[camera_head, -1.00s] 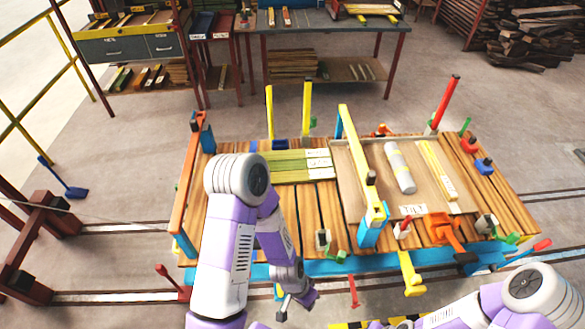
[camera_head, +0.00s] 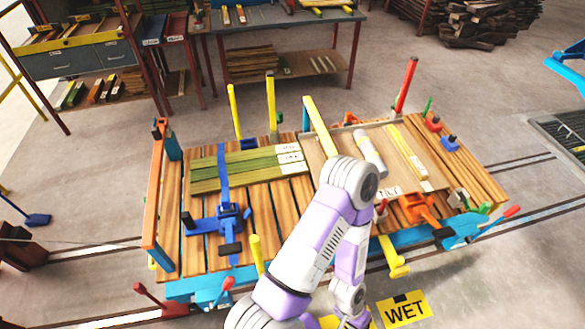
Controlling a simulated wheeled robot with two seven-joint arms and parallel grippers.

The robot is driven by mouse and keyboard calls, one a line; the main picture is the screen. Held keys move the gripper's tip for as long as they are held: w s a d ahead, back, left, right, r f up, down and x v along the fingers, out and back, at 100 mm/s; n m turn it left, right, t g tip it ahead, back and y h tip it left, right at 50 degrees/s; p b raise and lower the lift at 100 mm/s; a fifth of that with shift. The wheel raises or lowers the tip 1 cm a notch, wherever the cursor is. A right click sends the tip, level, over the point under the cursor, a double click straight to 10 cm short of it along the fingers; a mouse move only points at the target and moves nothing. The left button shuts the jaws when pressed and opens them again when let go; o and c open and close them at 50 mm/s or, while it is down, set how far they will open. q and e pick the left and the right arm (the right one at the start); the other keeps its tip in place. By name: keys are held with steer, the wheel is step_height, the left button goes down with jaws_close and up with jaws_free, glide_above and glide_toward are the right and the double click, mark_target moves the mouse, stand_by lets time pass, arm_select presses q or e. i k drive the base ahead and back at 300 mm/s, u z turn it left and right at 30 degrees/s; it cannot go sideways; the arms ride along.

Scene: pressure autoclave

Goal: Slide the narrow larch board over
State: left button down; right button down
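A slatted wooden cart fills the middle of the view. On its left part lie green-yellow boards (camera_head: 251,168) with white labels at their right end, too small to read. A tan tray (camera_head: 321,152) on the right part holds a narrow yellow board (camera_head: 405,153) and a pale cylinder (camera_head: 370,152). I cannot tell which board is the narrow larch one. My arm, apparently the left, rises in front of the cart, with its elbow over the tray's near left corner. Neither gripper shows; the arm's lower end leaves the bottom edge.
A blue strap clamp (camera_head: 230,222) crosses the green boards. Yellow posts (camera_head: 271,103), a red post (camera_head: 405,86) and an orange side rail (camera_head: 154,190) stand up around the cart. An orange clamp (camera_head: 417,208) sits at the tray's front. A yellow WET sign (camera_head: 405,309) lies on the floor.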

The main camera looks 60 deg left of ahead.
mark_target(243, 180)
steer(key=z, duration=0.1)
steer(key=i, duration=1.2)
steer(key=u, duration=4.05)
steer(key=i, duration=1)
steer(key=u, duration=0.05)
